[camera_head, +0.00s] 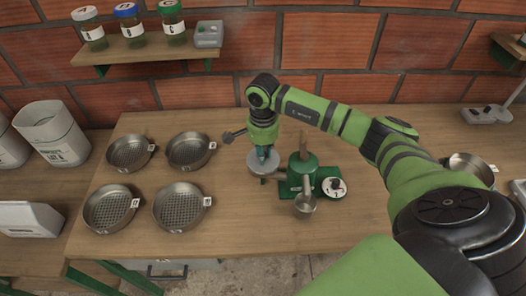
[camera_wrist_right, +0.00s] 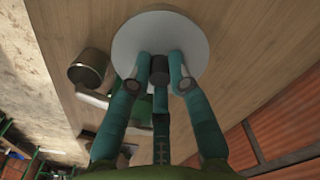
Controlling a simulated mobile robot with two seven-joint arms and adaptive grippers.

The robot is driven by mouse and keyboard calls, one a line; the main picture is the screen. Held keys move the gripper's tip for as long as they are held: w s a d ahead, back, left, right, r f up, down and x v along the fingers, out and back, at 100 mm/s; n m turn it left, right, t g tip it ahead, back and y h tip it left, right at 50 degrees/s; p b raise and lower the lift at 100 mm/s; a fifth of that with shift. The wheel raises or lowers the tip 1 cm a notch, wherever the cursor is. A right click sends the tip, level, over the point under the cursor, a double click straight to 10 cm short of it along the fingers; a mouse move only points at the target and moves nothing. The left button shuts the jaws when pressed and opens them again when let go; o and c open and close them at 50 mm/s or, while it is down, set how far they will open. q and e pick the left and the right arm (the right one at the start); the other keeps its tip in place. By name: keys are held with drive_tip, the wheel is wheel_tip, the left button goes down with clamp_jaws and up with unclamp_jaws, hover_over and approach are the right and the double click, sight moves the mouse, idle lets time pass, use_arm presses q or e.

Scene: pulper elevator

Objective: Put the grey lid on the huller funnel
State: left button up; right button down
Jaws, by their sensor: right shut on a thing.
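The grey lid (camera_head: 262,168) is a flat round disc with a dark knob (camera_wrist_right: 159,68) in its middle. My right gripper (camera_head: 264,153) points down and is shut on that knob. The lid is to the left of the green huller (camera_head: 300,170); its height above the table is not clear. In the right wrist view the pale lid (camera_wrist_right: 150,35) fills the top, with my right gripper's fingertips (camera_wrist_right: 160,72) around the knob. A metal cup (camera_head: 306,205) is at the huller's front. The huller's funnel cannot be made out clearly. My left gripper is out of view.
Several round sieve pans (camera_head: 110,209) stand on the left of the wooden table (camera_head: 240,225). A metal bowl (camera_head: 470,165) and a scale (camera_head: 487,115) are at the right. A shelf (camera_head: 150,48) with jars hangs on the brick wall. The table's front middle is clear.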

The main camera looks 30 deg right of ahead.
drive_tip(key=shift+f+b, duration=0.4)
drive_tip(key=c, duration=1.1)
unclamp_jaws()
drive_tip(key=shift+c, duration=0.2)
drive_tip(key=shift+r, duration=0.1)
drive_tip(key=shift+r+p, duration=0.25)
drive_tip(key=shift+p, duration=0.2)
drive_tip(key=shift+r+p, duration=0.35)
drive_tip(key=shift+p, duration=0.1)
wheel_tip(320, 180, up, 12)
drive_tip(key=b, duration=0.4)
drive_tip(key=shift+f, duration=0.15)
